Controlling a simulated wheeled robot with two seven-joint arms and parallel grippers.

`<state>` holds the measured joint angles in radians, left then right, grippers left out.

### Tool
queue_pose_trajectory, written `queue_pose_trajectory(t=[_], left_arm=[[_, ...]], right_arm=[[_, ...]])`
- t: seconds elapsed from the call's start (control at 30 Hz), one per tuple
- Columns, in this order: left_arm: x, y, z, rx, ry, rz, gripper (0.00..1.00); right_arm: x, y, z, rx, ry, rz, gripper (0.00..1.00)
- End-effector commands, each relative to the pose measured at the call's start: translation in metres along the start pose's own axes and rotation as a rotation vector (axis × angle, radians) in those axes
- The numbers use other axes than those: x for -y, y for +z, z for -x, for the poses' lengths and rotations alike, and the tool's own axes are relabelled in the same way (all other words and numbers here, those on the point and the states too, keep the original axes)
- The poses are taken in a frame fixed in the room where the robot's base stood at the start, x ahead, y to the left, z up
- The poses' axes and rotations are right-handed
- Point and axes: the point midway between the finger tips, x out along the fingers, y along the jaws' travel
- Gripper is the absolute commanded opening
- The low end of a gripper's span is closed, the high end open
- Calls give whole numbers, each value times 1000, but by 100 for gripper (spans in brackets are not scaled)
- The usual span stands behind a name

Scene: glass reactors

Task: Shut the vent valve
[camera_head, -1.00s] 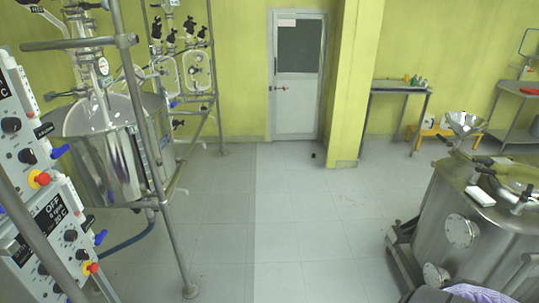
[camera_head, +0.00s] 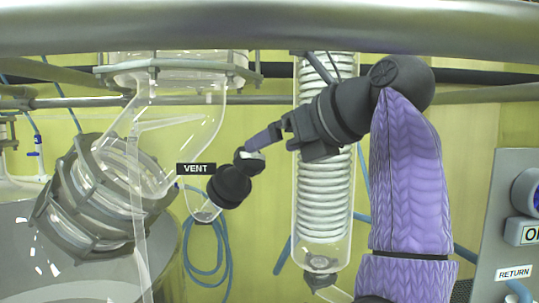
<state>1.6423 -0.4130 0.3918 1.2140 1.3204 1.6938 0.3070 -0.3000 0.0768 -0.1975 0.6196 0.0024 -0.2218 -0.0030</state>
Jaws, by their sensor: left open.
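The vent valve (camera_head: 230,186) is a black knobbed fitting on the glass vessel (camera_head: 185,125), right of the black VENT label (camera_head: 196,168). A smaller dark piece with a light patch sits at its upper right. My left gripper (camera_head: 268,144) is open, just above and right of the valve. Its purple finger reaches down to the valve's upper end. I cannot tell whether they touch. My dark wrist and purple arm fill the right of the view. My right gripper is not in view.
A thick metal rail (camera_head: 270,28) crosses the top. A glass condenser with a white coil (camera_head: 325,205) stands behind my gripper. A clamped glass flange (camera_head: 100,195) is at left. A grey control panel (camera_head: 515,230) stands at the right edge. A blue hose (camera_head: 205,268) hangs behind.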

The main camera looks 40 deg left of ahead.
Motion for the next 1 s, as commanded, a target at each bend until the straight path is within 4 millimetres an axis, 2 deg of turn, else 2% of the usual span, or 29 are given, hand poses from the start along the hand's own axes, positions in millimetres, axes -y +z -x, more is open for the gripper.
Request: queue_pose_trajectory(t=[0.1,0.3,0.43,0.67,1.0], left_arm=[[-1,0,-30,-1,7,1,100],[-1,1,-71,2,9,0,100],[-1,0,-82,3,8,0,100],[-1,0,-84,5,8,-1,100],[-1,0,-83,5,8,-1,30]], right_arm=[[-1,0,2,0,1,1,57],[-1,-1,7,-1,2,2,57],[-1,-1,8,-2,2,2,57],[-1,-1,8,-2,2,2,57],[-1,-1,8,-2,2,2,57]])
